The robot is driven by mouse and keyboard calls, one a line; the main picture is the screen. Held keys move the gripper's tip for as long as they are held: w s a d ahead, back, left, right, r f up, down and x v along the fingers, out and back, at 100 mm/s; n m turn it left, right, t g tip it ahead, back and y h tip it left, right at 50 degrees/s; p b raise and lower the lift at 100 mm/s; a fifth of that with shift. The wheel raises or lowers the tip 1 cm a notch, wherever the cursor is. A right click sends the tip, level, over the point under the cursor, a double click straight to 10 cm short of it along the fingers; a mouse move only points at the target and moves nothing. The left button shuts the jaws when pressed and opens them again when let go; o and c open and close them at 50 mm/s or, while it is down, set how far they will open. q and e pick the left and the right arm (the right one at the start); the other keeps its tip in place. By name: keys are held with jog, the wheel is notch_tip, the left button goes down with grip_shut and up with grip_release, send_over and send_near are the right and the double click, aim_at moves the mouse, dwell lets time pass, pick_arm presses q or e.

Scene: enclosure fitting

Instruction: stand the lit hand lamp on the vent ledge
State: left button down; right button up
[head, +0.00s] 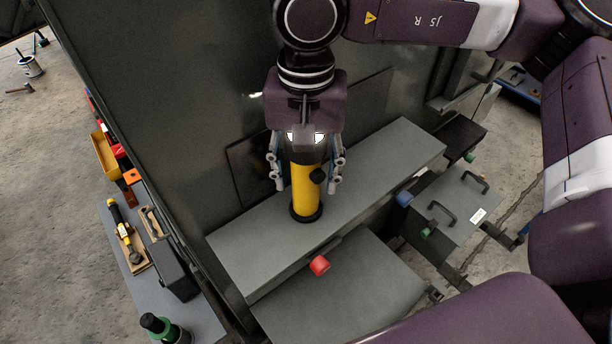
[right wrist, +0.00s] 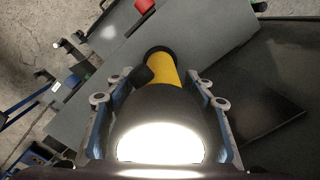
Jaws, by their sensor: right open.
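The hand lamp (head: 305,188) has a yellow body, a black foot and a dark head. It stands upright on the grey vent ledge (head: 390,158), beside the dark enclosure wall. Its lit white face shows large in the right wrist view (right wrist: 160,143), with the yellow body (right wrist: 165,73) beyond it. My right gripper (head: 306,186) is above the lamp, pointing down, with its fingers either side of it. In the right wrist view gaps show between the fingers (right wrist: 160,108) and the lamp, so it is open around it. My left gripper is out of view.
A red knob (head: 319,265) sits at the ledge's front edge. A grey box with black handles (head: 455,206) is at the right. A side shelf (head: 120,228) at the left holds a yellow tool (head: 125,235) and a green-and-black item (head: 160,328). The ledge either side of the lamp is clear.

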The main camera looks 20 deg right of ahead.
notch_tip(320, 180, up, 10)
jog(key=shift+b, duration=1.05)
jog(key=shift+r, duration=0.6)
jog(key=shift+s, duration=0.1)
